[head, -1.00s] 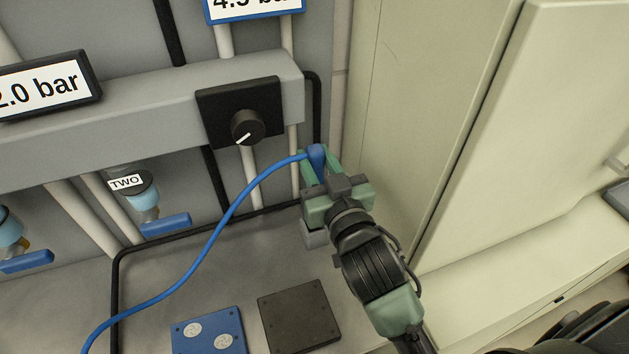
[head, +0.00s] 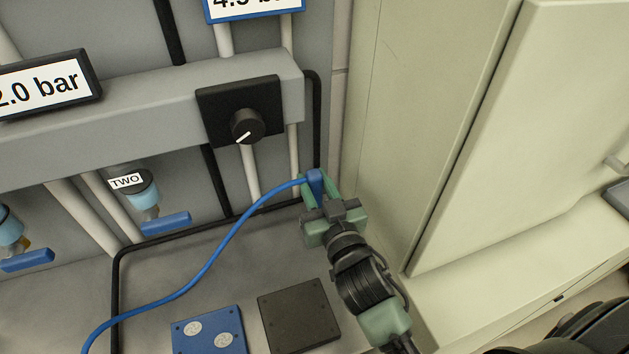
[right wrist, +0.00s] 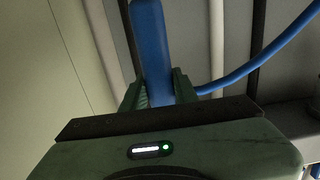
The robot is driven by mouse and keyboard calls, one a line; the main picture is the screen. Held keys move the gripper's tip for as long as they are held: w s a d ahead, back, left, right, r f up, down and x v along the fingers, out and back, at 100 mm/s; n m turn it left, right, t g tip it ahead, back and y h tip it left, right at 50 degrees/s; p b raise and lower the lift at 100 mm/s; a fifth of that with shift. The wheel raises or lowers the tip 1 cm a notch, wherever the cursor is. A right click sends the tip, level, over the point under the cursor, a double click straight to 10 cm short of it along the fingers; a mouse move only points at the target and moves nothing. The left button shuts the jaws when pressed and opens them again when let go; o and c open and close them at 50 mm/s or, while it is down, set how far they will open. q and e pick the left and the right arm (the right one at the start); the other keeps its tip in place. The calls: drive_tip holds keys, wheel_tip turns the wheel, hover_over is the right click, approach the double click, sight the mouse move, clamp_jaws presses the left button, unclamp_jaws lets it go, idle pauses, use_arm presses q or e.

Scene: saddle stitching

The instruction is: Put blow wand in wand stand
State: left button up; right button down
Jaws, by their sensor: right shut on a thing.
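The blue blow wand (head: 316,182) is held in my right gripper (head: 319,194), low in front of the grey back panel at the corner by the pale cabinet. In the right wrist view, the blue wand body (right wrist: 150,50) stands between the two green fingers (right wrist: 156,88), which are shut on it. A blue hose (head: 225,240) runs from the wand down to the left. The wand's lower end is hidden behind the gripper. I cannot make out the wand stand; the gripper covers the grey block seen there earlier. My left gripper is not in view.
A black knob (head: 247,126) sits on the grey rail above left. Blue valve handles (head: 166,224) hang at the left. A blue plate (head: 208,332) and a dark plate (head: 299,315) lie on the bench. The pale cabinet (head: 480,140) stands close on the right.

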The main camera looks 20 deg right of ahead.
drive_tip(key=c, duration=1.1)
unclamp_jaws()
drive_tip(key=shift+f, duration=0.1)
drive_tip(key=shift+r, duration=0.25)
drive_tip(key=shift+s+d+b, duration=0.2)
drive_tip(key=shift+s+b, duration=1.5)
drive_tip(key=shift+s, duration=4.3)
